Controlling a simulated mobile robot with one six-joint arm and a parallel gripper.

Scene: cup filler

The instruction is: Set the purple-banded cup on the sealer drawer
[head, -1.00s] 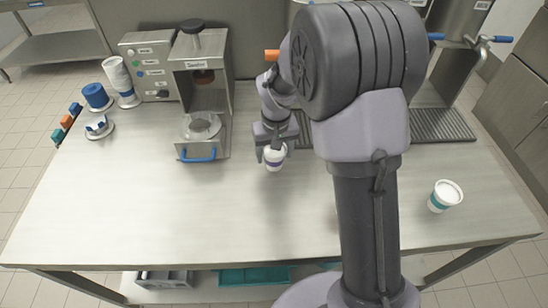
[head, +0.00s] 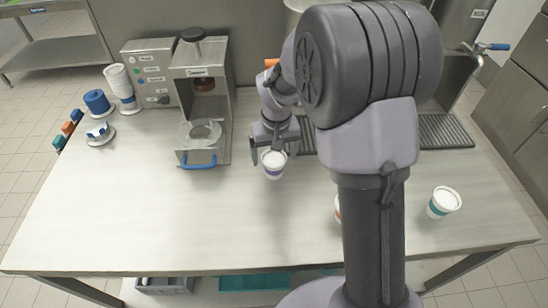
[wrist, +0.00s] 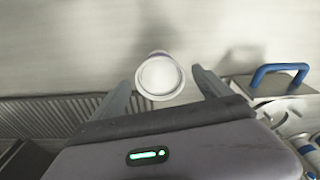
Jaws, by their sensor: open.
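The purple-banded cup (head: 274,167) is white and appears to stand upright on the table, right of the sealer. My gripper (head: 275,148) is open, with a finger on either side of the cup's upper part. In the wrist view the cup's round white lid or rim (wrist: 160,76) shows between the open fingertips of my gripper (wrist: 161,82), with gaps at both sides. The sealer drawer (head: 183,157) sticks out at the front of the sealer (head: 214,75), with a blue handle and a round holder that looks empty. Its blue handle (wrist: 280,72) also shows in the wrist view.
A teal-banded cup (head: 444,203) stands at the right of the table. Another cup (head: 337,209) is mostly hidden behind my arm. A ribbed drain tray (head: 446,131) lies at the back right. The front left tabletop (head: 120,220) is clear.

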